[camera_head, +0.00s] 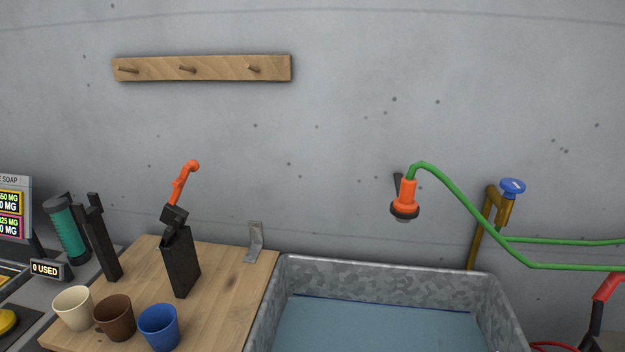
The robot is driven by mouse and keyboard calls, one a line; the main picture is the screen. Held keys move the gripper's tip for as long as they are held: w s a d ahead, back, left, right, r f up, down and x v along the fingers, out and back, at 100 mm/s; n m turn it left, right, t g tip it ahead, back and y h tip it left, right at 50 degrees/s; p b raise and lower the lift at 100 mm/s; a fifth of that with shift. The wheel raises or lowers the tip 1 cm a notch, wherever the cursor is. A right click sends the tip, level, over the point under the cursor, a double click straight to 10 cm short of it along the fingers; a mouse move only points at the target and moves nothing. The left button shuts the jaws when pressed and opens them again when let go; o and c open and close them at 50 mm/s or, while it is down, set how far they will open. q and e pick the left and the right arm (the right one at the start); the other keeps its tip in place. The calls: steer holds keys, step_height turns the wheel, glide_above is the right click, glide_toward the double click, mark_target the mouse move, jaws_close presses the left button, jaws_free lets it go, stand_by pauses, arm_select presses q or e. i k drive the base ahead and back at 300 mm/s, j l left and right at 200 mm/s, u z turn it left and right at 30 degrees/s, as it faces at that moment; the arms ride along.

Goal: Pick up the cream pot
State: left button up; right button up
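The cream pot (72,309) stands upright at the front left of the wooden worktop (225,300), near its left edge. It is a small, open-topped, tapered cup. The brown pot (114,319) is close on its right, and the blue pot (160,328) is to the right of that one. The front side of the cream pot is in view and nothing covers it. I see neither of my grippers in the head view.
A tall black holder (181,264) with an orange-handled tool stands behind the pots. A teal cylinder (67,232) and black uprights (103,240) are at the left. A metal trough (380,275) of water adjoins the worktop's right. An orange nozzle (407,193) hangs above it.

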mark_target(78, 310)
steer(key=u, duration=1.3)
